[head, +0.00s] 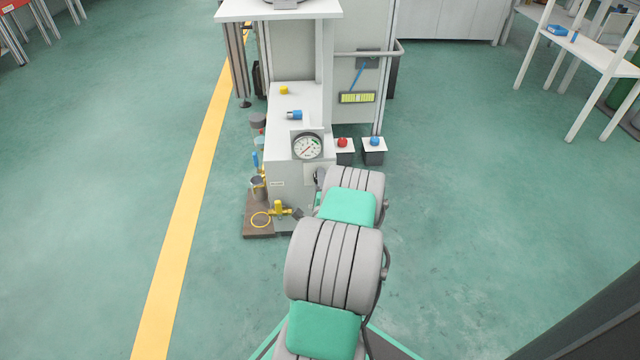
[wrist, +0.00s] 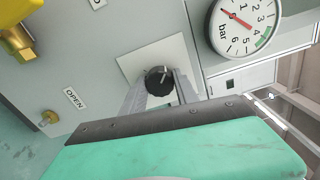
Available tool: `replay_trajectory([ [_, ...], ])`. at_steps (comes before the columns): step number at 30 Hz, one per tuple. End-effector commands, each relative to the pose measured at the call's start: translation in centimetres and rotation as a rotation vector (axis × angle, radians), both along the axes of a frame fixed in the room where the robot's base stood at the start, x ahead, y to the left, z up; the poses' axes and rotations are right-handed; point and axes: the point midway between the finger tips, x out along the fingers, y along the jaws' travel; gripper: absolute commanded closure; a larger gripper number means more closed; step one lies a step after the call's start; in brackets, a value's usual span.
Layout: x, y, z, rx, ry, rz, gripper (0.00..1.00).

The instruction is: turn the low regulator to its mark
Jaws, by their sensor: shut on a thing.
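The regulator knob (wrist: 159,77) is a small round black knob with a light pointer line, on a pale square plate (wrist: 128,63) in the wrist view. My gripper (wrist: 161,88) is shut on it, one grey finger on each side. A round pressure gauge (wrist: 240,24) marked in bar is beside it, with a red needle and a green band near 4. The needle lies well away from the green band. The gauge also shows in the head view (head: 307,146), on the white cabinet (head: 290,185). There my arm hides my gripper and most of the knob.
A yellow fitting (wrist: 18,32) and an OPEN label (wrist: 75,99) are on the panel in the wrist view. In the head view, red (head: 342,142) and blue (head: 375,141) buttons stand on boxes at right. A brass valve (head: 279,208) is low at left.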

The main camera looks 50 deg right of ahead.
Motion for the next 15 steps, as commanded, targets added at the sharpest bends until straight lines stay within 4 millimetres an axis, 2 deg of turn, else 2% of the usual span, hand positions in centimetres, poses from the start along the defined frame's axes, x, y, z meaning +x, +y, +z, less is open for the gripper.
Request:
replay_trajectory([
  [15, -0.01, -0.05, 0.06, -0.323, 0.366, 0.0, 1.0],
])
